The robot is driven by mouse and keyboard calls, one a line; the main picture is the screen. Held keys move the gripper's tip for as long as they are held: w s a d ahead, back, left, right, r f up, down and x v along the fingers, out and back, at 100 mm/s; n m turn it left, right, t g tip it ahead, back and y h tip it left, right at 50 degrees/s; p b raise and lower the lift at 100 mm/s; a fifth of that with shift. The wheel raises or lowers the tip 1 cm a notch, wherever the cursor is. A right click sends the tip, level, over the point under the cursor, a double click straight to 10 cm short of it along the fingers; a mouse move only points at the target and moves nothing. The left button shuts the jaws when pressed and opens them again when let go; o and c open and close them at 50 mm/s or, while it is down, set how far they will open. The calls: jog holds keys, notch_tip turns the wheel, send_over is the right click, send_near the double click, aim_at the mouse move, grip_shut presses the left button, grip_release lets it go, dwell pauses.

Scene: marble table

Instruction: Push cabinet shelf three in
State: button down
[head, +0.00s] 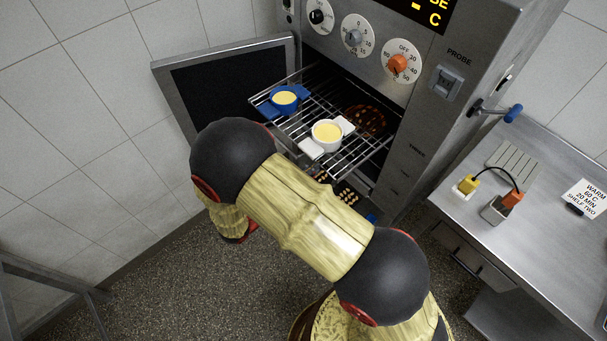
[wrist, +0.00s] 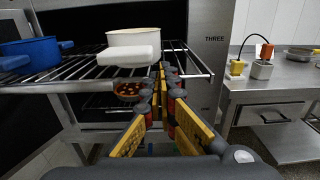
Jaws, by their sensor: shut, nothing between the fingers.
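The steel cabinet (head: 405,125) stands with its door (head: 225,85) swung open to the left. A wire shelf (head: 365,152) sticks out of its opening, carrying a blue dish (head: 284,99) and a white dish (head: 327,134), both with yellow filling. In the wrist view this shelf (wrist: 196,64) lies near the label THREE (wrist: 214,39) on the cabinet's frame. My gripper (wrist: 165,74) is shut and empty, its fingertips overlapping the shelf's front right part in the picture; I cannot tell whether they touch it. The arm hides the gripper in the head view.
A round brown dish (wrist: 129,91) shows below the wire shelf, and a tray with small pieces (head: 340,188) sits lower. A steel bench (head: 540,240) stands at the right with plugs, a sign (head: 590,199) and a grooved plate (head: 514,165).

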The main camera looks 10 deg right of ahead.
aim_at(350, 141)
jog(key=shift+d, duration=0.1)
dwell(0.3)
jog(key=x, duration=3)
jog(key=shift+w, duration=0.25)
jog(key=shift+s+a+f, duration=0.1)
jog(key=shift+a, duration=0.15)
jog(key=v, duration=1.2)
jog(key=shift+s+a, duration=0.1)
jog(key=shift+s, duration=0.15)
jog(key=shift+s+a, duration=0.3)
jog(key=shift+a, duration=0.15)
